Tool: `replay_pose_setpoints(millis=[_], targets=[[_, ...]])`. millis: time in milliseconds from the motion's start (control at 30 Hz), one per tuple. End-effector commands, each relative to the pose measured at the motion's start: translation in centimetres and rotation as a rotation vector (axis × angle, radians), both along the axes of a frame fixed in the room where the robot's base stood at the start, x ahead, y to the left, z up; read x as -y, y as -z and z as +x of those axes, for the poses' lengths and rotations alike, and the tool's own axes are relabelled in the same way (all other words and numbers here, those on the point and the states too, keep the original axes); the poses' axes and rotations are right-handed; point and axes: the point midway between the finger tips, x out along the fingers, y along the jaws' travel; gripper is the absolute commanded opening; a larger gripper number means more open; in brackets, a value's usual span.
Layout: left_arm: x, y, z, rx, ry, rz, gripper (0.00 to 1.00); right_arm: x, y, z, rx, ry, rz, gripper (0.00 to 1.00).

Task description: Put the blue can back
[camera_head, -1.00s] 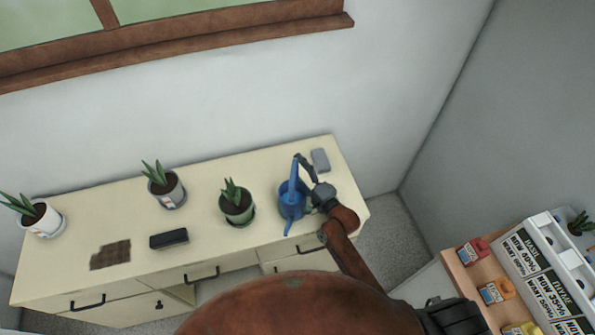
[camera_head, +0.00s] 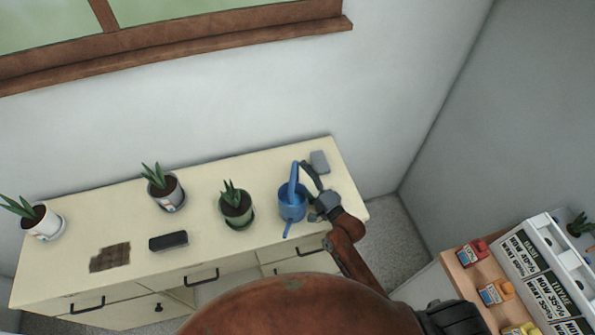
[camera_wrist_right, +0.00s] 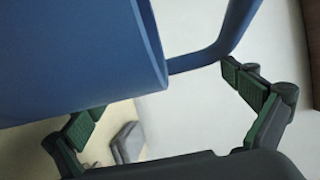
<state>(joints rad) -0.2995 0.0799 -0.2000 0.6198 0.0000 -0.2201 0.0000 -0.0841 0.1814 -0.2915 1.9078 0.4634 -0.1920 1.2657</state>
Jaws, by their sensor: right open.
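The blue can (camera_head: 291,207) is a watering can with a tall handle and a thin spout. It stands upright on the right part of the cream cabinet top (camera_head: 205,220). My right gripper (camera_head: 315,193) is at its right side, open, with the can close in front of it. In the right wrist view the can's blue body (camera_wrist_right: 80,50) fills the upper left. The two green-padded fingers of the right gripper (camera_wrist_right: 175,115) stand wide apart, with no grip on the can. My left gripper is not in view.
A grey block (camera_head: 319,162) lies behind the gripper. Potted plants (camera_head: 237,205) and (camera_head: 166,190) and a black box (camera_head: 168,240) stand left of the can. A brown mat (camera_head: 110,257) lies further left. A shelf with price signs (camera_head: 530,275) is at lower right.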

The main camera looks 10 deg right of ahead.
Motion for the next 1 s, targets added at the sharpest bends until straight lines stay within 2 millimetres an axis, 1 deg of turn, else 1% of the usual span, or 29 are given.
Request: replay_pose_setpoints(millis=[33, 200, 300, 400, 500, 600, 1000], targets=[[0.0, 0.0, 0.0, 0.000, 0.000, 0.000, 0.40, 0.5, 0.2, -1.2, -0.002, 0.001, -0.003, 1.00], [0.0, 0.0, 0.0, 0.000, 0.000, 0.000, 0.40, 1.8, 0.1, -4.6, -0.001, -0.001, -0.002, 1.00], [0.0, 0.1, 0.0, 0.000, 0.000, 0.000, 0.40, 2.4, 0.1, -6.3, -0.002, -0.001, -0.003, 1.00], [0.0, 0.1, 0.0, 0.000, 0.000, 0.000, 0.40, 2.9, 0.0, -7.5, 0.000, -0.001, -0.002, 1.00], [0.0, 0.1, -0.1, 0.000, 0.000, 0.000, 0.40, 3.2, 0.0, -8.2, 0.000, -0.001, -0.001, 1.00], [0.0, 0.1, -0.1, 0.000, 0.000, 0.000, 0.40, 3.3, -0.1, -8.6, 0.000, -0.001, 0.000, 1.00], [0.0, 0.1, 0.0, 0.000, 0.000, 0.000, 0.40, 3.4, -0.1, -8.6, 0.001, -0.001, 0.000, 1.00]])
